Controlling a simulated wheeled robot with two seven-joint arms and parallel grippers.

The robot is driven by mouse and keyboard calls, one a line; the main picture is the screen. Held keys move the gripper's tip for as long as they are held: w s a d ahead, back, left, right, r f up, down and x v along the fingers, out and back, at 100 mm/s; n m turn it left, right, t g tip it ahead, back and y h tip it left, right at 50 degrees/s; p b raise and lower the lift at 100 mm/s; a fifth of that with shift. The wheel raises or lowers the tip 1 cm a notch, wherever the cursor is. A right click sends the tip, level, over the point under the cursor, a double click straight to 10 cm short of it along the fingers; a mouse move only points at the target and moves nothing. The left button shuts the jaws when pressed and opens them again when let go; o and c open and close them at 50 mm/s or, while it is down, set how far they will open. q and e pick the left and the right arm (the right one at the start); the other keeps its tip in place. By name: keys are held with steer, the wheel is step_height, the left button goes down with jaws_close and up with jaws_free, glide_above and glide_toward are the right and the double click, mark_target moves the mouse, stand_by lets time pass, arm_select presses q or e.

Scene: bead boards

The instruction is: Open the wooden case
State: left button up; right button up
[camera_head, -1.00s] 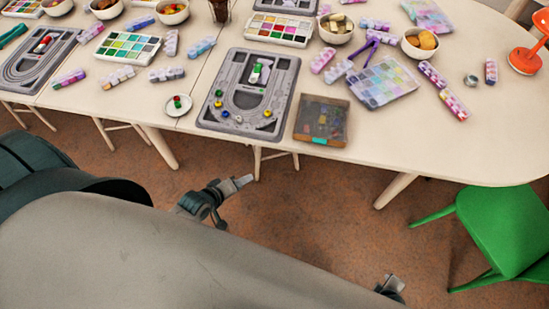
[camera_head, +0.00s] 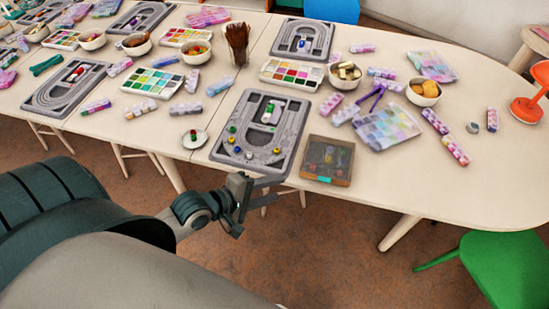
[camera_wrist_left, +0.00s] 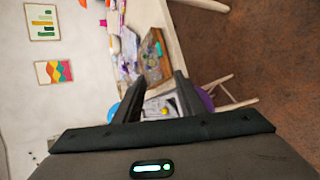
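The wooden case (camera_head: 314,169) lies near the front edge of the table, just right of the nearest grey bead board. It looks shut, with a dark see-through top, coloured things beneath it and a teal patch on its front edge. My left gripper (camera_head: 262,190) is in front of the table edge, to the left of the case and apart from it. In the left wrist view, its two fingers (camera_wrist_left: 160,90) stand apart with nothing held between them. The case also shows beyond the fingers in that view (camera_wrist_left: 156,70). My right gripper is out of view.
The grey bead board (camera_head: 220,150) holds small coloured beads. A small white plate (camera_head: 186,142) is left of it. A clear organizer tray (camera_head: 387,128) lies behind the case. Bare table lies right of the case. A green chair (camera_head: 505,265) stands at lower right.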

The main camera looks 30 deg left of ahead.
mark_target(318, 177)
arm_select(q)
steer(key=shift+w, duration=0.15)
steer(key=p+x, duration=0.2)
steer(key=x, duration=1.5)
steer(key=shift+p, duration=0.4)
steer(key=shift+d, duration=0.1)
jaws_close()
steer(key=r+p, duration=0.1)
steer(key=p, duration=0.1)
steer(key=r+g+p, duration=0.1)
steer(key=p, duration=0.1)
steer(key=r+p, duration=0.1)
steer(key=shift+w+n+p, duration=0.3)
steer(key=shift+p, duration=0.1)
steer(key=shift+w+r+g+p, duration=0.1)
steer(key=shift+r+g+p, duration=0.15)
steer(key=shift+g+p, duration=0.25)
